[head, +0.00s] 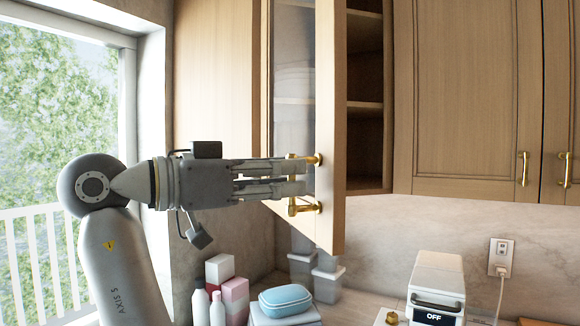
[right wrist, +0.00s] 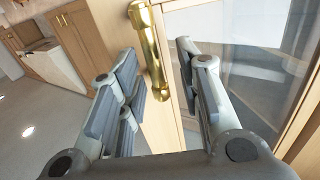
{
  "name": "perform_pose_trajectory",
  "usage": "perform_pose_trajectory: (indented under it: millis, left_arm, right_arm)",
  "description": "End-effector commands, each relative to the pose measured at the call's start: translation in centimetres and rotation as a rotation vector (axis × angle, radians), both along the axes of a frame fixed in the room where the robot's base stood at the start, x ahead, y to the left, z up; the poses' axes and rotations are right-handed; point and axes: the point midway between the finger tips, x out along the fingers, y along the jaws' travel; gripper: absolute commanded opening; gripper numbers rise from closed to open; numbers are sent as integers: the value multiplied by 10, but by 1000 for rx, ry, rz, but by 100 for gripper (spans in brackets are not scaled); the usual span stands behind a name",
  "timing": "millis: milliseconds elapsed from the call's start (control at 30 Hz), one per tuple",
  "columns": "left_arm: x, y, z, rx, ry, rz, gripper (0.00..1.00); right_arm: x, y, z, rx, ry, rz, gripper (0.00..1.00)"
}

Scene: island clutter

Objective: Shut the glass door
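The glass door (head: 330,120) of the wall cabinet stands open, swung outward, with the cabinet's shelves showing to its right in the head view. Its pane (head: 294,60) is seen at a steep angle. A brass handle (head: 313,160) is on the door frame. My right gripper (head: 300,178) is at the handle, its fingers level and pointing right. In the right wrist view the fingers (right wrist: 158,90) are apart, one on each side of the brass handle (right wrist: 152,50), with gaps visible. The glass (right wrist: 265,50) is to the right there. My left gripper is not in view.
Closed wooden cabinets (head: 470,100) are to the right. Below, the counter holds a blue-lidded container (head: 285,297), pink boxes (head: 235,292), white bottles (head: 201,306), grey bins (head: 328,283) and a white appliance (head: 437,285). A window (head: 50,110) is at left.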

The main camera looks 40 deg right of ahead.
Motion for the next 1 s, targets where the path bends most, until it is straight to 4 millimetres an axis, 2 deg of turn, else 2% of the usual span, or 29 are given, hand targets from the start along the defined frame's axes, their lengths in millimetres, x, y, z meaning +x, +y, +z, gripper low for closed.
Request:
perform_pose_trajectory:
  millis: [100,233,467,733,1000]
  left_arm:
    - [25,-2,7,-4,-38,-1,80]
    - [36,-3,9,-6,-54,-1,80]
    - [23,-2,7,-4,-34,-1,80]
    - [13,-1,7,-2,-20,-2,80]
    - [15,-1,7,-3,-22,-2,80]
  right_arm:
    - [-3,-12,1,1,1,0,32]
    - [-5,-18,0,0,1,0,32]
    - [-5,-18,0,0,1,1,32]
    - [-4,-18,0,0,1,2,0]
    - [-4,-18,0,-1,2,4,0]
